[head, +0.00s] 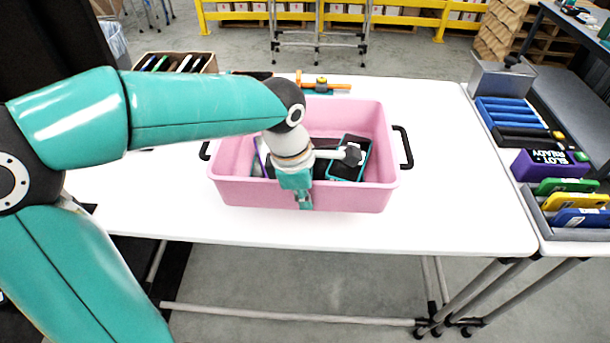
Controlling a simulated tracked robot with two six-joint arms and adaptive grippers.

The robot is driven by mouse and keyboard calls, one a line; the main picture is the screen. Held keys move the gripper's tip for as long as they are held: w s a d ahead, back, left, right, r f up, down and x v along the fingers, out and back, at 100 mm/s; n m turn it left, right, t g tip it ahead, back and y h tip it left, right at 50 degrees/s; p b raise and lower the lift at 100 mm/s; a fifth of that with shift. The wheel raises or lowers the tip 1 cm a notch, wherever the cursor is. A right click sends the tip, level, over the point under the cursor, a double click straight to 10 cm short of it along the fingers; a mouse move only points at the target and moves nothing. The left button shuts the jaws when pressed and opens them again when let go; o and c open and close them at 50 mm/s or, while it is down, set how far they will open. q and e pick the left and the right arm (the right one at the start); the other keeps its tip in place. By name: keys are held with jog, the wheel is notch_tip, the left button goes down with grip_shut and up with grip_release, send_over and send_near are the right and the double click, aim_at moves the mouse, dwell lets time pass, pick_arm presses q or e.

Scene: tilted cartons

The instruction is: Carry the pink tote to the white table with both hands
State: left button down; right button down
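The pink tote (240,192) stands upright on the white table (450,180), near its front edge. It has a black handle (405,148) on its right side and another (205,150) on its left, partly hidden by my arm. Dark, teal-edged items (345,170) lie inside it. My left gripper (304,198) reaches over the tote, with its teal end in front of the front wall. I cannot tell whether it touches the wall or whether its fingers are open or shut. Both handles are clear of this gripper. My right gripper is not in view.
A carton of upright items (175,62) stands at the table's back left, and an orange tool (322,86) lies behind the tote. A side table on the right holds blue items (508,110) and a purple box (548,164). The white table is clear right of the tote.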

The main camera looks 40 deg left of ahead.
pick_arm(q)
jog(key=shift+w+f, duration=0.15)
jog(key=shift+f, duration=3.5)
jog(key=c, duration=1.6)
grip_release()
jog(key=shift+f, duration=0.15)
jog(key=shift+c, duration=0.2)
jog(key=o, duration=0.3)
jog(key=r, duration=0.4)
jog(key=s+r, duration=0.1)
jog(key=r, duration=0.3)
jog(key=s+a+r, duration=0.1)
jog(key=r, duration=0.3)
jog(key=shift+s, duration=0.1)
